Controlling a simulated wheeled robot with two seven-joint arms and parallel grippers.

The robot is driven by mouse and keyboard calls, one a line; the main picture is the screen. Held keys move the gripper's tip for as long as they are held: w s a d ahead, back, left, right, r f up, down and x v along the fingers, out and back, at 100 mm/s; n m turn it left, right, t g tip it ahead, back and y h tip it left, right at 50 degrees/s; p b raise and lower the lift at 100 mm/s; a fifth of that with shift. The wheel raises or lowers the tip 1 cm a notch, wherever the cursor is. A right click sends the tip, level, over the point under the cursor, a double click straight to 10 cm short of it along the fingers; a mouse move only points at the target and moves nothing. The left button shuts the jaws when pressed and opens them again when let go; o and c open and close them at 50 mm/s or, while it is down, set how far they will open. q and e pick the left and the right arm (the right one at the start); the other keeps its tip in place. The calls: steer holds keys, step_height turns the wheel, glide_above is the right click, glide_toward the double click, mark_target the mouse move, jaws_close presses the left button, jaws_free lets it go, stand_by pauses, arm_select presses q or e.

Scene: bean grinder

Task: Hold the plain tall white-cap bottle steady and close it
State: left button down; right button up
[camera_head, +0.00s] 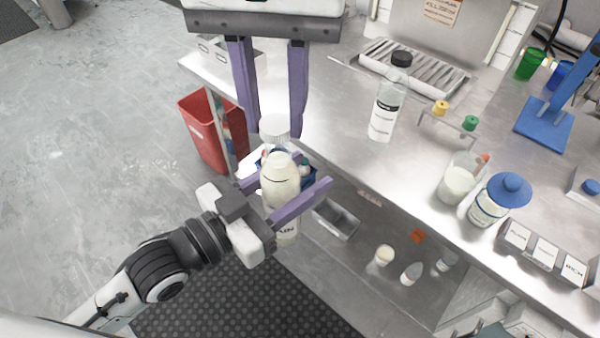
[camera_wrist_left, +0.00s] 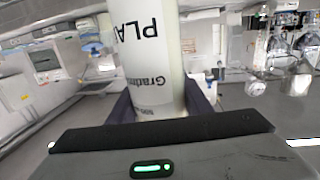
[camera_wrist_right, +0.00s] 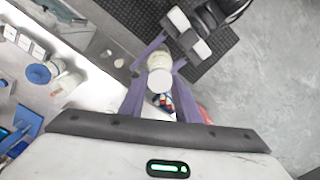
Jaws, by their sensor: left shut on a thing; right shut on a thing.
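The plain tall bottle (camera_head: 280,185) is off-white and held roughly upright in front of the bench. My left gripper (camera_head: 315,168) is shut around its upper body. In the left wrist view its label (camera_wrist_left: 143,60) reads "PLA…". The white ribbed cap (camera_head: 274,128) is between the fingers of my right gripper (camera_head: 273,135), which comes from above and is shut on it. The cap is just above the bottle's top in the head view. In the right wrist view the cap (camera_wrist_right: 159,82) overlaps the bottle (camera_wrist_right: 159,60); whether they touch I cannot tell.
The steel bench (camera_head: 340,135) is at right, with a clear black-capped bottle (camera_head: 383,115), a white jar (camera_head: 457,185) and a blue-lidded jar (camera_head: 490,208). A lower shelf holds a metal tray (camera_head: 335,219).

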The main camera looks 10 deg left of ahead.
steer(key=shift+s, duration=0.1)
stand_by(0.5)
steer(key=shift+f, duration=0.85)
steer(key=shift+f, duration=0.6)
